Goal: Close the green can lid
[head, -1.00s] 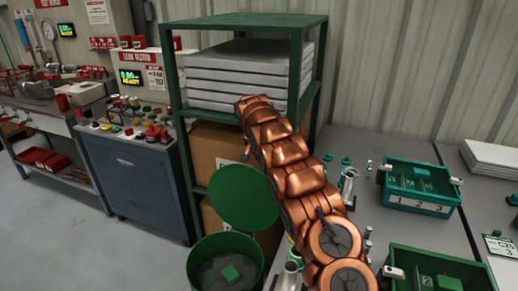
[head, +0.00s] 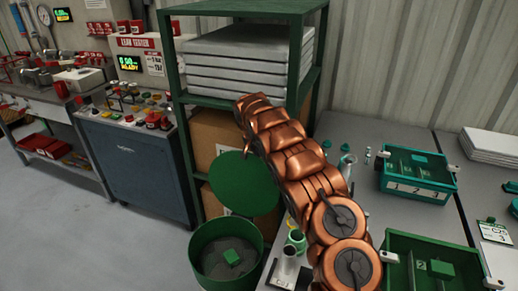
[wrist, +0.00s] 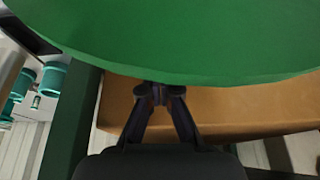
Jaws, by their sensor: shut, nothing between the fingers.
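In the wrist view the lid (wrist: 190,35) fills the top of the picture. My gripper (wrist: 158,92) is shut and empty, its fingertips close to the lid's edge. I cannot tell whether they touch it. In the head view my arm hides the gripper.
A green shelf rack (head: 180,100) holds cardboard boxes (head: 212,140) and grey slabs (head: 250,50) behind the lid. The grey table (head: 385,150) on the right carries teal bins (head: 418,190) and small metal parts. Open floor (head: 110,240) lies left of the can.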

